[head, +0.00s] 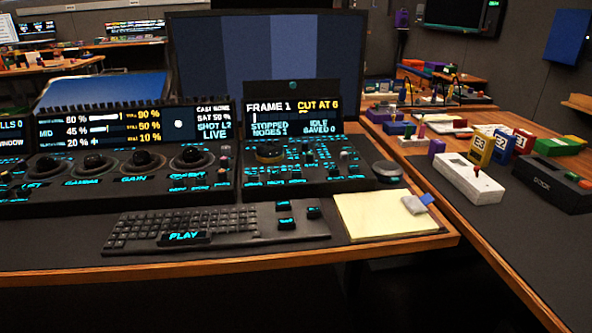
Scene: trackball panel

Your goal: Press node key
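A black control panel (290,177) with many small cyan-lit keys stands on the desk right of centre. Its labels are too small to read, so I cannot tell which key is the node key. The panel's screen (292,115) reads "FRAME 1", "CUT AT 6", "STOPPED", "NODES 1", "IDLE" and "SAVED 0". To its left is a trackball panel (120,182) with several dark balls and labels such as "GAMMA" and "GAIN". Neither of my grippers shows in the head view.
A keyboard (185,228) with a lit "PLAY" key (183,237) lies in front of the panels. A yellow notepad (385,214) lies to its right. A large monitor (265,60) stands behind. A white box with a red stick (470,180) and coloured blocks sit on the right table.

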